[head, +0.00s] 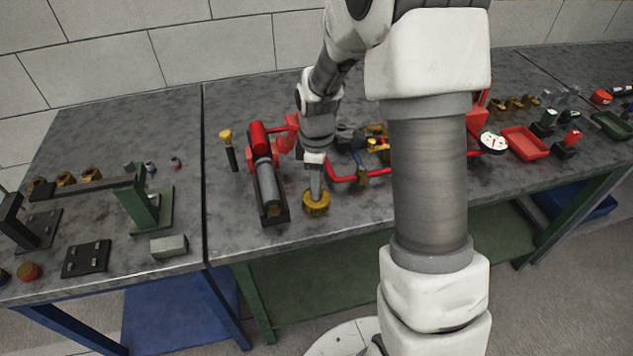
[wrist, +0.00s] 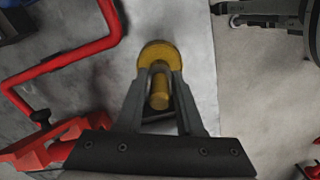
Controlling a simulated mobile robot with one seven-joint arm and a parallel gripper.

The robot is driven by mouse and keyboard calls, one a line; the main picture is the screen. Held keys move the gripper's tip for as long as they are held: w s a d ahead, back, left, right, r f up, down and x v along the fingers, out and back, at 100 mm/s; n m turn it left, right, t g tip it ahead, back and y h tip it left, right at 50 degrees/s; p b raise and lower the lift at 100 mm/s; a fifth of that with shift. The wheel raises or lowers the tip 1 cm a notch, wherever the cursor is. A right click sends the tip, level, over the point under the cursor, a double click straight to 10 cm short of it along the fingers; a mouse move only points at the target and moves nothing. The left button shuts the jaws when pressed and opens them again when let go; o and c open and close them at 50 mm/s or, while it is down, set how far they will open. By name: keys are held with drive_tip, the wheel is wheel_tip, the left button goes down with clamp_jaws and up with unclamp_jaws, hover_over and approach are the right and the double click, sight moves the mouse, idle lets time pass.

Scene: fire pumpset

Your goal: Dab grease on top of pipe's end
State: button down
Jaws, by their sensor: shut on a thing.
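My gripper (head: 315,186) points down over the front of the middle bench. Its fingers (wrist: 160,75) are shut on a brass-yellow piece (wrist: 159,95), a short round stem between them. A round, ridged yellow part (head: 316,204) is at the fingertips; it also shows in the wrist view (wrist: 160,50). I cannot tell whether stem and round part are one piece, or whether it touches the bench. No grease can be made out. A grey cylinder (head: 269,186), perhaps the pipe, lies in a dark cradle with a red part (head: 259,138) at its far end, left of my gripper.
A yellow-topped dark stick (head: 228,150) stands left of the cradle. A bent red pipe (head: 350,178) lies close right of my gripper. A green bracket (head: 150,205) and brass fittings (head: 66,179) are on the left bench. A red tray (head: 525,141) is at right.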

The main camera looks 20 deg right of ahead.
drive_tip(key=shift+r+p, duration=2.2)
drive_tip(key=shift+r, duration=1.05)
drive_tip(key=shift+f, duration=0.1)
